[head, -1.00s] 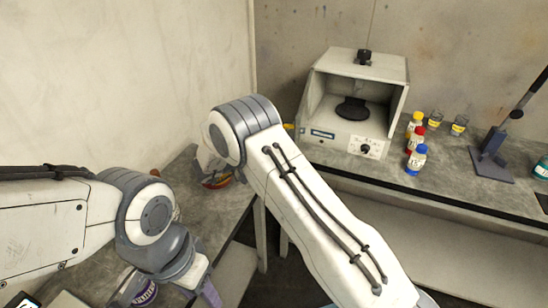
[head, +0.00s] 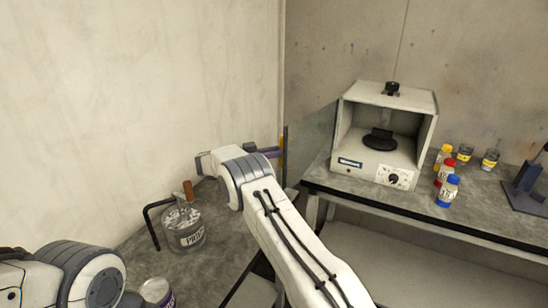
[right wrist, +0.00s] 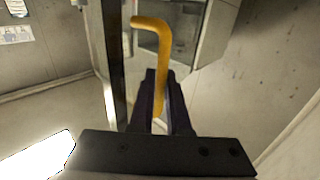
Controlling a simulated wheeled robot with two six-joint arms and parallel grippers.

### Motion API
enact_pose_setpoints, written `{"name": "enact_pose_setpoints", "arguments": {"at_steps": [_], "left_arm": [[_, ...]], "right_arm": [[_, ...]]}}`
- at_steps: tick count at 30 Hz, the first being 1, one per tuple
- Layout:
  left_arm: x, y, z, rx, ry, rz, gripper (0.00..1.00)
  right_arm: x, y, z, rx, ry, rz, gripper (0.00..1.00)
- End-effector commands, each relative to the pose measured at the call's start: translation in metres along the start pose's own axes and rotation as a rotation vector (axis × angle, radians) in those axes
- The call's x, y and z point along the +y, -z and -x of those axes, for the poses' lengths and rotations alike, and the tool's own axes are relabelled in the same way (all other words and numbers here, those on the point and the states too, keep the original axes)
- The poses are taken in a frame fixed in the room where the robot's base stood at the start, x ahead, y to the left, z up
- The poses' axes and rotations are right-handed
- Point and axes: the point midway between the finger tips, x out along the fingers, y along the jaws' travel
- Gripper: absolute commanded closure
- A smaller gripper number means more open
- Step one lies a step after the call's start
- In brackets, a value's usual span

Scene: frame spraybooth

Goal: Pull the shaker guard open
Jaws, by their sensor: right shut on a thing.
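The shaker (head: 393,100) is a pale box with an open front on the bench at right in the head view. Its dark round platform (head: 379,139) shows inside. The clear guard (head: 318,132) stands out to the left of the box, swung away from the opening, with a dark upright edge. Its yellow handle (head: 282,151) is at that edge. My right gripper (head: 268,152) is shut on the handle. In the right wrist view the bent yellow handle (right wrist: 157,50) runs down between the dark fingers (right wrist: 160,100). My left gripper is out of view.
Bottles with yellow, red and blue caps (head: 447,190) and small jars (head: 490,158) stand right of the shaker. A dark stand (head: 525,190) is at far right.

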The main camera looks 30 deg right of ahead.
Motion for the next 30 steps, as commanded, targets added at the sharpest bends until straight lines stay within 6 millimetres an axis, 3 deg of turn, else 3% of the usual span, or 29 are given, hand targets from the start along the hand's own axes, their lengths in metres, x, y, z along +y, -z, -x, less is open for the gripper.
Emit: {"name": "enact_pose_setpoints", "arguments": {"at_steps": [9,23,24,26,30], "left_arm": [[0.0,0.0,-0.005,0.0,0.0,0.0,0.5],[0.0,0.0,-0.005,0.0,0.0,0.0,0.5],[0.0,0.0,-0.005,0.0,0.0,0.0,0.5],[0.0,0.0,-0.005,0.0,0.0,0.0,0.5],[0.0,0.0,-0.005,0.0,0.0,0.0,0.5]], "right_arm": [[-0.004,0.0,-0.016,0.002,-0.052,-0.001,1.0],[-0.005,0.001,-0.018,0.001,-0.056,0.0,1.0],[-0.005,0.001,-0.018,0.001,-0.056,0.0,0.78],[-0.005,0.001,-0.017,0.001,-0.056,-0.001,0.55],[-0.006,0.0,-0.014,0.001,-0.052,0.0,0.55]]}}
